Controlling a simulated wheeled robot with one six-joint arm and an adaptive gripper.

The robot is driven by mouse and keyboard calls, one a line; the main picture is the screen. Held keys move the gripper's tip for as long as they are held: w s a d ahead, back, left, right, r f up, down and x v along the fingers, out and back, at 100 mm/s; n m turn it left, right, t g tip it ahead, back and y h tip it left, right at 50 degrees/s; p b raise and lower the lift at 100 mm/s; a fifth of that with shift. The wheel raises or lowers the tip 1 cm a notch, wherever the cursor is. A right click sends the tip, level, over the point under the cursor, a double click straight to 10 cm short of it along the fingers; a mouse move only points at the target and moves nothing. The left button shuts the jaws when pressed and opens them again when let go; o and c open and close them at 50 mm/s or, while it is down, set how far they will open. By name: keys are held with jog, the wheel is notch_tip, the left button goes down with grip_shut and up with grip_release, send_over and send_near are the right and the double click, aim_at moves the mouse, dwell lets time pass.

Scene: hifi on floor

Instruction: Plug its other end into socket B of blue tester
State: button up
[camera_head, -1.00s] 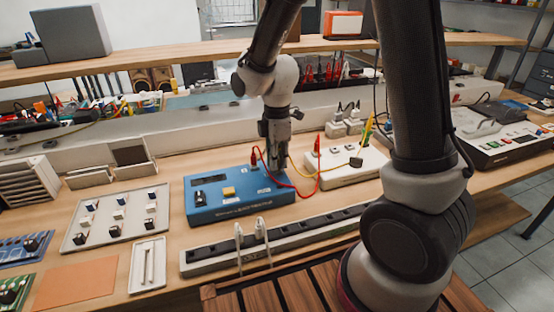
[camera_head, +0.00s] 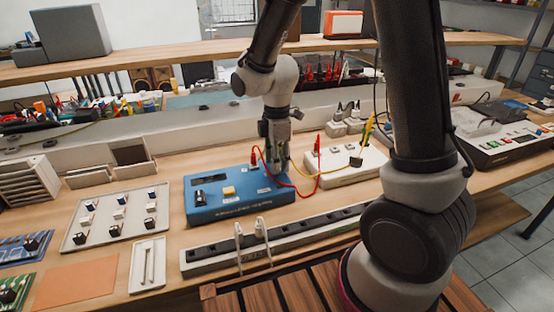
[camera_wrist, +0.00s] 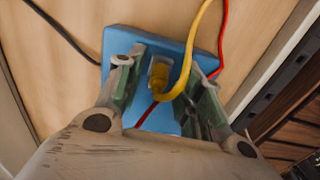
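The blue tester (camera_head: 232,200) sits on the bench and also shows under my gripper in the wrist view (camera_wrist: 118,42). A yellow plug (camera_wrist: 160,76) with a yellow cable (camera_wrist: 203,30) stands upright over the tester's top; its tip and the socket below it are hidden. My gripper (camera_head: 277,168) is over the tester's right part. In the wrist view its fingers (camera_wrist: 165,88) are apart, either side of the yellow plug, with gaps showing. A red plug (camera_head: 254,156) stands in the tester, left of my gripper. Socket letters are not readable.
A white unit (camera_head: 345,176) right of the tester has a red plug (camera_head: 317,145) standing in it; red and yellow cables loop between. A power strip (camera_head: 205,262) with white plugs lies in front. A tray of switches (camera_head: 103,232) is on the left.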

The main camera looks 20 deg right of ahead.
notch_tip(320, 180, up, 17)
dwell(1.0)
dwell(0.4)
jog(key=s+d+r+m+t, duration=0.3)
jog(key=s+d+m+t, duration=0.1)
jog(key=s+d+m, duration=1.1)
jog(key=s+m, duration=0.3)
jog(key=s, duration=0.1)
jog(key=shift+r, duration=0.2)
jog(key=shift+c, duration=0.3)
dwell(0.6)
